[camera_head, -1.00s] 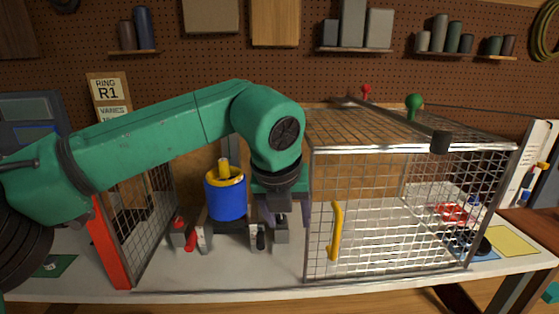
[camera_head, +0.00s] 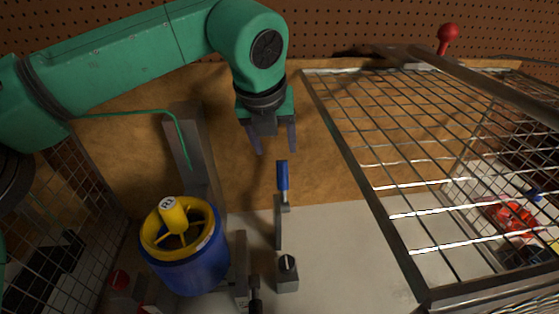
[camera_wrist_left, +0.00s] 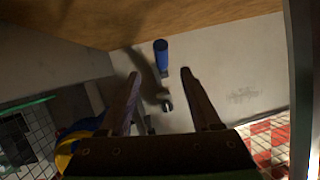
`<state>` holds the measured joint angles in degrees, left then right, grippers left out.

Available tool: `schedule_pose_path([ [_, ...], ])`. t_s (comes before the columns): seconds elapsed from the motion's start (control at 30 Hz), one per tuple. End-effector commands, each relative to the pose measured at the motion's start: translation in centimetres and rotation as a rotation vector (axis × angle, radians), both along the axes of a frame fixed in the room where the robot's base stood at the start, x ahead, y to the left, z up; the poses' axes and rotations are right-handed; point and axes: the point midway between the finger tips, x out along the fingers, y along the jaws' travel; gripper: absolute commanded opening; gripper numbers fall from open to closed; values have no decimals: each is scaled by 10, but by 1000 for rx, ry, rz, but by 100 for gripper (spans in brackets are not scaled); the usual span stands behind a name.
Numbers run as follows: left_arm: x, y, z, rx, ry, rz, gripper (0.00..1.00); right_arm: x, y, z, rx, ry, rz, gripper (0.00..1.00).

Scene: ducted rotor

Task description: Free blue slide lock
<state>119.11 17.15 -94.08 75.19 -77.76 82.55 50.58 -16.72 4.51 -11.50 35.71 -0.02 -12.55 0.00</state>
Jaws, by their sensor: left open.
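The blue slide lock (camera_head: 282,176) is a blue handle standing upright on a grey metal post, right of the ducted rotor. Its blue top (camera_wrist_left: 161,52) also shows in the left wrist view, beyond and between the two fingers. My left gripper (camera_head: 272,150) is open and empty, a little above the blue handle and apart from it; its open fingers (camera_wrist_left: 158,82) also show in the left wrist view. The ducted rotor (camera_head: 190,255) has a blue body, a yellow rim and a yellow hub. My right gripper is not in view.
A wire mesh cage (camera_head: 420,170) stands close on the right. A mesh panel (camera_head: 60,205) is on the left. A grey column (camera_head: 195,150) stands behind the rotor. A grey block with a black knob (camera_head: 287,275) sits in front of the blue lock. A wooden panel (camera_head: 330,165) is behind.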

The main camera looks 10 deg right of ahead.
Motion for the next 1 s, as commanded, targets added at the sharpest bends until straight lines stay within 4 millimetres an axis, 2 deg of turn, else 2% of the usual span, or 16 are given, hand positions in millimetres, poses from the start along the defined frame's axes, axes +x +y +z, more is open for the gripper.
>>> schedule_pose_path([
  [0.23,19,-8,-48,4,5,-1,64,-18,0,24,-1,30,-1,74],
  [0.37,31,-14,-80,3,7,0,64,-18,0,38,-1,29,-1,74],
  [0.5,42,-19,-109,2,5,0,64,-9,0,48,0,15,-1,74],
  [0.63,47,-21,-124,1,2,0,64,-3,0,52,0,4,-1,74],
  [0.87,49,-21,-128,1,0,-1,64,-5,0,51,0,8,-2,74],
  [0.9,49,-21,-127,1,0,0,60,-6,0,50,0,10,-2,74],
  [0.97,49,-21,-127,1,0,0,37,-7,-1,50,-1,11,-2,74],
  [1.0,49,-21,-127,1,0,0,22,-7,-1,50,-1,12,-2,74],
])
